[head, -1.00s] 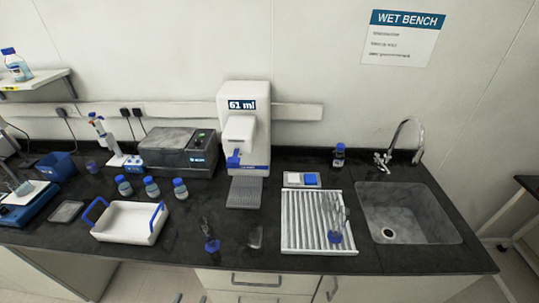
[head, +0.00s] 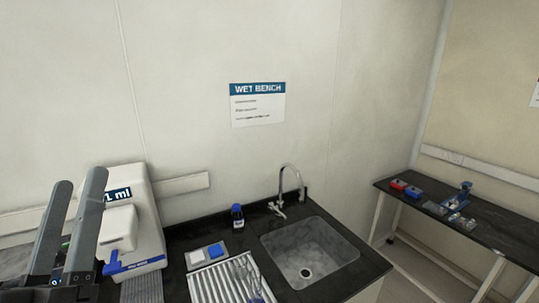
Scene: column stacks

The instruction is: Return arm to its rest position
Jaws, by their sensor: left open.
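My left gripper (head: 72,225) shows at the lower left of the head view. Its two dark fingers point up and stand apart, with nothing between them. It is in front of the white dispenser (head: 145,222) and hides part of its left side. The rest of my left arm is out of the picture. My right gripper is not in view.
The bench holds a ribbed drying rack (head: 215,285), a small blue-capped bottle (head: 237,216), a white-and-blue pad (head: 207,256), and a sink (head: 325,250) with a tall tap (head: 290,185). A second table (head: 460,215) with small items stands at the right, across a gap.

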